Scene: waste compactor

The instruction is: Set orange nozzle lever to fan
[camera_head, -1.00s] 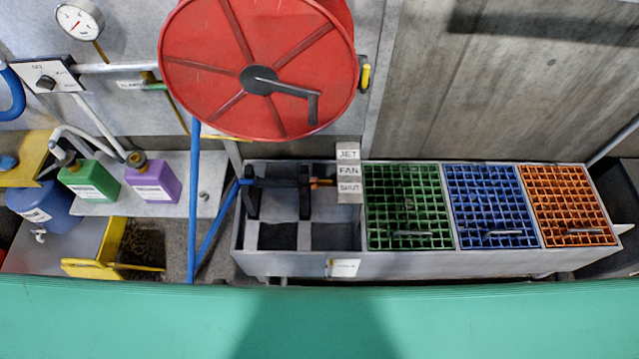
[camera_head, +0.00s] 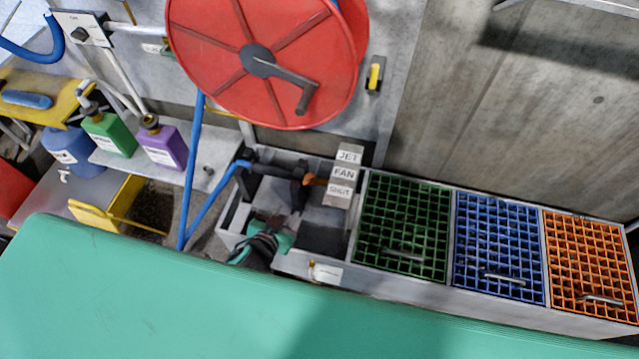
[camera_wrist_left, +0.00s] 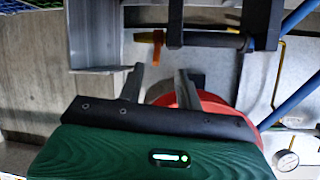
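The orange nozzle lever (camera_head: 315,181) sits on the dark nozzle (camera_head: 275,171), beside a plate (camera_head: 343,174) lettered JET, FAN and SHUT from top to bottom. Its end points at the plate near FAN and SHUT; I cannot tell which exactly. The lever also shows in the left wrist view (camera_wrist_left: 158,48), past the fingertips. My left gripper (camera_wrist_left: 160,78) is open and empty, apart from the lever. In the head view my left gripper (camera_head: 268,236) is over the front left of the trough, below the nozzle; its fingers are hard to make out. My right gripper is out of view.
Black brackets (camera_head: 299,195) hold the nozzle over the grey trough. A red hose reel (camera_head: 225,85) hangs above it. Green (camera_head: 410,225), blue (camera_head: 500,255) and orange (camera_head: 590,265) grates lie to the right. A blue hose (camera_head: 193,165) runs down on the left.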

